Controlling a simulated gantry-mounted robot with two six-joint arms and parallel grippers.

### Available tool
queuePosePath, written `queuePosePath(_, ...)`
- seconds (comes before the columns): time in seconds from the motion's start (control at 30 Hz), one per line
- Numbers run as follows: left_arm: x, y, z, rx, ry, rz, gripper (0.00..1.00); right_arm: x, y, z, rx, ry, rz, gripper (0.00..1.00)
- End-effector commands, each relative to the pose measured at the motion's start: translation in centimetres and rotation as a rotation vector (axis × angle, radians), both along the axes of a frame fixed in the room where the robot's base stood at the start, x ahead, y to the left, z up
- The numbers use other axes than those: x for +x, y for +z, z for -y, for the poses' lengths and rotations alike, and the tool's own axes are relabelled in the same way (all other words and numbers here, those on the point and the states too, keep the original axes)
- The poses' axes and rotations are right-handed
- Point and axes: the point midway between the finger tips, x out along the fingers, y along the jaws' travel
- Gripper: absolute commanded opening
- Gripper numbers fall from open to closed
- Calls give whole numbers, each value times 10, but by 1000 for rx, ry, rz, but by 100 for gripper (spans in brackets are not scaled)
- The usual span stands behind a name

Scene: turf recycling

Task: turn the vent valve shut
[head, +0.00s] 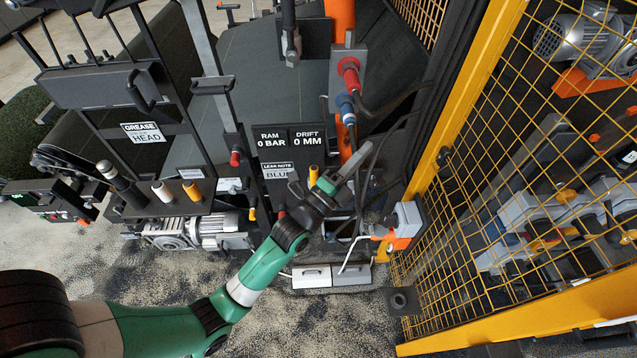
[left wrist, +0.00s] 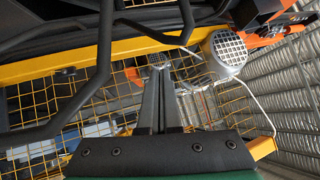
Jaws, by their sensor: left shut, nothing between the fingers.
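My left arm reaches in from the lower left. My left gripper (head: 358,158) is shut and empty, its fingers pointing up and right, in front of the dark hoses beside the readout panel. In the left wrist view the two fingers (left wrist: 160,72) lie together, with yellow mesh behind them. I cannot pick out the vent valve for certain. A yellow-topped fitting (head: 313,175) stands just left of the gripper, and a red knob (head: 235,158) is on the frame further left. No contact with either shows. My right gripper is not in view.
The panel (head: 277,137) reads RAM 0 BAR and DRIFT 0 MM. Red (head: 349,72) and blue (head: 345,105) hose couplings stand above the gripper. A yellow mesh guard (head: 480,170) bounds the right side. A grey and orange box (head: 405,225) sits at its post.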

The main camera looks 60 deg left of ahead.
Motion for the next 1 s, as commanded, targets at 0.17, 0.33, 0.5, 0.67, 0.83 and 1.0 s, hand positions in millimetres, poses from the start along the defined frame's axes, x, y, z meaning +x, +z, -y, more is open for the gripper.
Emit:
queuePosePath(0.17, -58, -195, -45, -91, 121, -248, 0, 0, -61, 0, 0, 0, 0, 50)
queuePosePath(0.33, -91, -246, -63, -126, 186, -311, 0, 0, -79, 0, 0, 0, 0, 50)
queuePosePath(0.5, -90, -241, -66, -127, 190, -308, 0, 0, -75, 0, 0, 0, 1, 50)
queuePosePath(0.67, -76, -240, -73, -126, 188, -305, 0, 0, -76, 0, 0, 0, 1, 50)
queuePosePath(0.83, -46, -240, -87, -126, 188, -304, 0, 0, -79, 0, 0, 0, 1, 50)
queuePosePath(1.0, -16, -242, -103, -126, 187, -306, 0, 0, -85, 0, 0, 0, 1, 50)
